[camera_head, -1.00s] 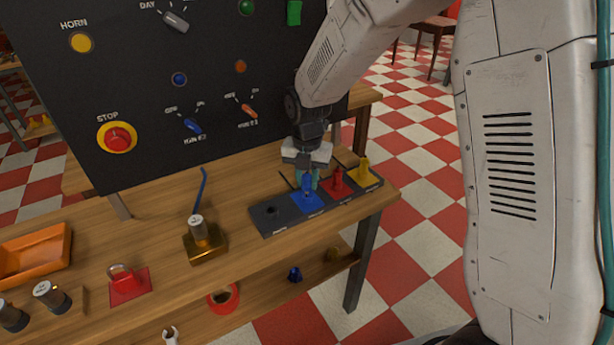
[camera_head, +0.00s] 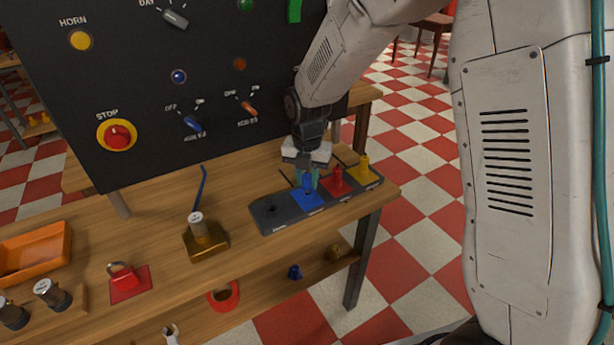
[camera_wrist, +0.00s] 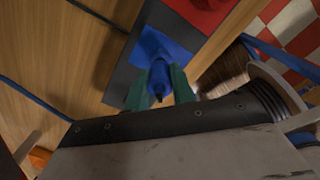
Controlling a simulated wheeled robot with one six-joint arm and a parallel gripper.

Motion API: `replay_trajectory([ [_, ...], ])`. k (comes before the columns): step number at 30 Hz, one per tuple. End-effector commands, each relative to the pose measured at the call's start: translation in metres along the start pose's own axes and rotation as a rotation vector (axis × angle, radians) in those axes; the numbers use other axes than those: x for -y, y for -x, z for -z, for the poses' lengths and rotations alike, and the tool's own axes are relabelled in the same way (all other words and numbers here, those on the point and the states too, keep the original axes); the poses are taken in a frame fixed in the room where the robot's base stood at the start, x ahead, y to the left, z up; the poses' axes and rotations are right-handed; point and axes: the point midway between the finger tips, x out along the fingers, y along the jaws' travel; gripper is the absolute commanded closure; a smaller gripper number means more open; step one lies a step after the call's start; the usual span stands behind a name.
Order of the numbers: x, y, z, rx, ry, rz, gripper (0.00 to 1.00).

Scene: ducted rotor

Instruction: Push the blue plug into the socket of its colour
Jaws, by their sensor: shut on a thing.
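The blue plug (camera_head: 308,183) stands upright at the blue square (camera_head: 306,201) of the dark socket strip on the bench. My gripper (camera_head: 306,178) is around it from above, with its teal fingers shut on the plug. In the wrist view the blue plug (camera_wrist: 158,75) is between the two fingers (camera_wrist: 160,92), over the blue square (camera_wrist: 150,42). The blue socket's hole is hidden under the plug, so I cannot tell how deep the plug sits.
An empty black socket (camera_head: 271,211) is at the strip's left end. The black panel (camera_head: 150,90) rises behind.

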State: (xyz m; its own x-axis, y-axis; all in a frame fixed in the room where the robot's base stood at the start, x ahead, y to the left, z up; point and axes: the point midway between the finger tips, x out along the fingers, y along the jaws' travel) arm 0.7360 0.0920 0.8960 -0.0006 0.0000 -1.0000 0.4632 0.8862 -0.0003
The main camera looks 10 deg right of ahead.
Motion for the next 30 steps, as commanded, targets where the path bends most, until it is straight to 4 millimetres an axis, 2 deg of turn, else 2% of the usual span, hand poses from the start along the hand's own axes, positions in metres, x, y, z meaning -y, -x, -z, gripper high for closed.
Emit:
replay_trajectory([
  [20,0.0,-0.017,0.0,0.0,0.0,0.0,0.98],
  [21,0.0,-0.018,0.0,0.0,0.0,0.0,0.73],
  [24,0.0,-0.017,0.0,0.0,0.0,0.0,0.51],
  [30,0.0,-0.017,0.0,0.0,0.0,0.0,0.51],
])
